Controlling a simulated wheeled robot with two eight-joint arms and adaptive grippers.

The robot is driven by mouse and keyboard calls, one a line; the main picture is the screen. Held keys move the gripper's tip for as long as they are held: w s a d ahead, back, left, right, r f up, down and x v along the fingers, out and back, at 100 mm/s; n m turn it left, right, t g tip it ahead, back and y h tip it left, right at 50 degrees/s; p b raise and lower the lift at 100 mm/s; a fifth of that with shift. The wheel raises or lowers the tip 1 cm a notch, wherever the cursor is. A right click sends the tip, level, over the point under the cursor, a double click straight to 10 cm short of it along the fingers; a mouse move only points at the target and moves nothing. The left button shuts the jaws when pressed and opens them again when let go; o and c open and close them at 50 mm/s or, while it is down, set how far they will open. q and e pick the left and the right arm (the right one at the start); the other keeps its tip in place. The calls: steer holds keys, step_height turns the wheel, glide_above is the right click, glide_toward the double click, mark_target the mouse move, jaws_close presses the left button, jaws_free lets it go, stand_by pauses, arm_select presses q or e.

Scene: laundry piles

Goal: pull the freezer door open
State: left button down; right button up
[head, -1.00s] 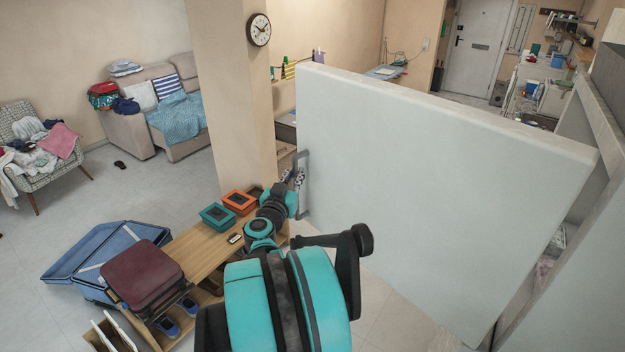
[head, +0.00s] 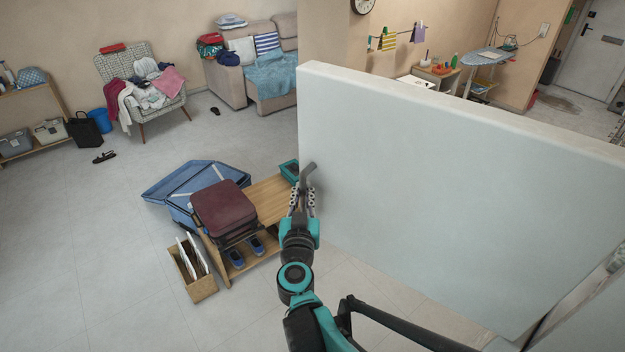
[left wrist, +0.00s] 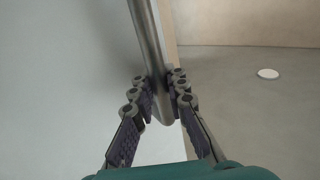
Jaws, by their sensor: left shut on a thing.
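The freezer door (head: 440,190) is a large pale panel standing wide open across the right half of the head view. Its handle (head: 307,178) is a grey metal bar at the door's left edge. My left gripper (head: 303,198) is at this bar. In the left wrist view the gripper's fingers (left wrist: 160,92) are on either side of the handle bar (left wrist: 150,50), shut on it. The door face fills the left of that view. My right gripper is not in view. The freezer's inside is mostly hidden behind the door.
A small wooden box (head: 200,290) sits on the floor in front.

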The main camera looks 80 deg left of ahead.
arm_select(q)
steer(key=shift+s+d, duration=0.2)
steer(key=c, duration=1.5)
jaws_free()
steer(key=shift+r, duration=0.1)
